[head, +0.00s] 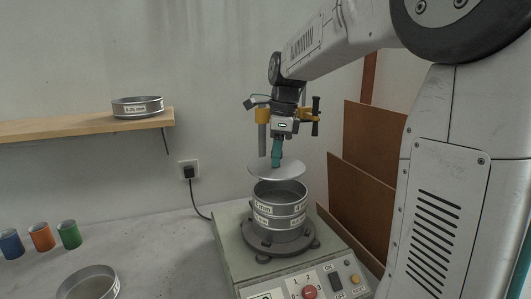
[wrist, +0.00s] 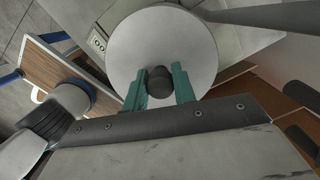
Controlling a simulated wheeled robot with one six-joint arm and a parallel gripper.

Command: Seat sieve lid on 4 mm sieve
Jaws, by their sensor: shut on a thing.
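The sieve lid (head: 262,169) is a flat pale disc with a dark knob, and it also fills the middle of the wrist view (wrist: 150,38). My gripper (head: 276,163) is shut on the lid's knob, with a green finger on each side of it in the wrist view (wrist: 159,84). The lid hangs roughly level above the sieve stack, with a visible gap. The top sieve (head: 280,194) is an open metal ring; its label is partly seen and reads "4". Another labelled sieve (head: 279,219) sits below it. In the wrist view the lid hides the sieves.
A 0.25 mm sieve (head: 138,107) sits on the wooden shelf (head: 80,128). Another sieve (head: 90,284) and blue, orange and green cans (head: 41,237) stand at left. Brown boards (head: 360,190) lean at right.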

